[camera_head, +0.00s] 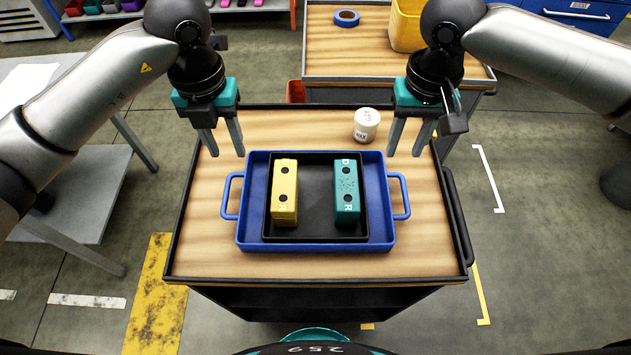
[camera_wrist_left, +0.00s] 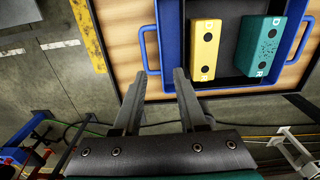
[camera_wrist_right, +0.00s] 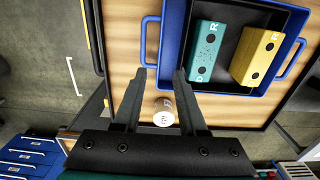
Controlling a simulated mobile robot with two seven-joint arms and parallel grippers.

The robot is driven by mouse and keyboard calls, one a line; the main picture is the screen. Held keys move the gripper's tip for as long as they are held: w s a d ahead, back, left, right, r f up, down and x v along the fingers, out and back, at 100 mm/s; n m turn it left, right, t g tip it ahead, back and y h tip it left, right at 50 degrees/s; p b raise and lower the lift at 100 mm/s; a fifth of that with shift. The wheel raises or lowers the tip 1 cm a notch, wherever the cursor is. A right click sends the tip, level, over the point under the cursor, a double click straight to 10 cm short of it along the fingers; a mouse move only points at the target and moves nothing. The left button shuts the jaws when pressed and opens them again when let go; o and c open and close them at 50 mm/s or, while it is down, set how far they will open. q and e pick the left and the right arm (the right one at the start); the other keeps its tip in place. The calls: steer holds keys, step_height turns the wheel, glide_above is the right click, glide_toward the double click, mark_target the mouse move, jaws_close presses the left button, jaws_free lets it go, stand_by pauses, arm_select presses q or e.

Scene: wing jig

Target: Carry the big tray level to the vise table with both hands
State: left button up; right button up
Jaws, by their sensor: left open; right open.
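The big blue tray (camera_head: 315,248) lies flat on a wood-topped cart, with a handle on its left side (camera_head: 230,196) and one on its right (camera_head: 401,196). Inside it a black inner tray (camera_head: 316,228) holds a yellow block (camera_head: 284,192) and a teal block (camera_head: 347,193). My left gripper (camera_head: 225,148) is open and empty, above and beyond the left handle. My right gripper (camera_head: 404,150) is open and empty, above and beyond the right handle. Both handles also show in the left wrist view (camera_wrist_left: 150,50) and right wrist view (camera_wrist_right: 147,38), apart from the fingers.
A white labelled cup (camera_head: 367,125) stands on the cart behind the tray's right corner. Another wood-topped table (camera_head: 385,55) behind carries a blue tape roll (camera_head: 346,18) and a yellow bin (camera_head: 406,28). A grey table (camera_head: 85,190) stands at left. Floor is open at right.

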mark_target(243, 193)
arm_select(q)
steer(key=f, duration=1.5)
steer(key=shift+s+f, duration=0.1)
steer(key=shift+s, duration=0.25)
arm_select(e)
steer(key=f, duration=1.5)
steer(key=shift+s+f, duration=0.1)
steer(key=shift+s, duration=0.25)
arm_select(q)
jaws_close()
arm_select(e)
jaws_close()
arm_select(q)
steer(key=shift+w, duration=0.1)
arm_select(e)
steer(key=shift+w, duration=0.1)
